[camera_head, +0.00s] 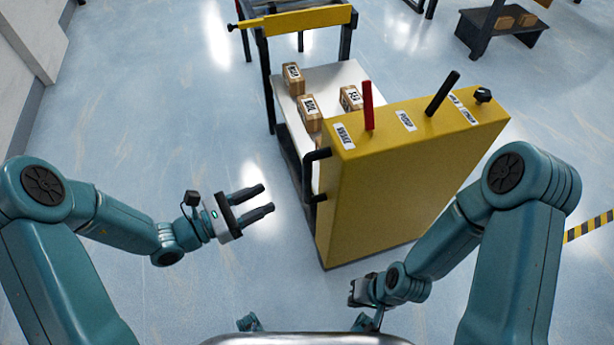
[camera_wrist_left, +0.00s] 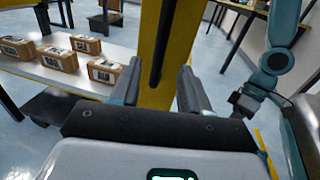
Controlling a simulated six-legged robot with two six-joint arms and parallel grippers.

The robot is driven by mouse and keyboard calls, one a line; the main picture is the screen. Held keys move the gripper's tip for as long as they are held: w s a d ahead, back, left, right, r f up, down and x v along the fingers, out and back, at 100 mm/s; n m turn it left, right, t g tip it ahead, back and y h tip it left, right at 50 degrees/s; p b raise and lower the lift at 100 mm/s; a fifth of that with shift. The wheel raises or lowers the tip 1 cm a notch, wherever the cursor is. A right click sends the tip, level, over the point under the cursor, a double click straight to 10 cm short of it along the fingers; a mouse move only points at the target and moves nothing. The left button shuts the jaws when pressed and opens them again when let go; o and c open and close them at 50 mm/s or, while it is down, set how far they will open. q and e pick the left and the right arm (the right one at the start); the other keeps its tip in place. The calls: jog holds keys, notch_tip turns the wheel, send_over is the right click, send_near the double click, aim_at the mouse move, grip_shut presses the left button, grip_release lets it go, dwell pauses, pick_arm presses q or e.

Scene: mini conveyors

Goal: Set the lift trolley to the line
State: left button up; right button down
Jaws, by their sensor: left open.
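The lift trolley has a yellow front panel (camera_head: 410,190) with a red lever (camera_head: 368,105), a black lever (camera_head: 442,93) and a black knob (camera_head: 483,95) on top. A black side handle (camera_head: 313,175) sits on its left edge. Its white deck (camera_head: 342,78) carries several labelled cartons. My left gripper (camera_head: 268,198) is open and empty, left of the handle and apart from it. In the left wrist view the yellow panel (camera_wrist_left: 176,45) and a dark bar stand beyond the open fingers. My right gripper (camera_head: 365,292) is low in front of the panel; its jaws are unclear.
A yellow-black striped floor line (camera_head: 588,226) shows at the right edge. A dark low table (camera_head: 500,30) with small cartons stands at the back right. A pale wall (camera_head: 35,40) is at the far left. The floor left of the trolley is clear.

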aim_at(307, 180)
pick_arm(q)
jog(key=b+x, duration=0.1)
jog(key=x, duration=1.1)
jog(key=shift+s+d, duration=0.1)
jog(key=shift+d, duration=0.1)
grip_shut()
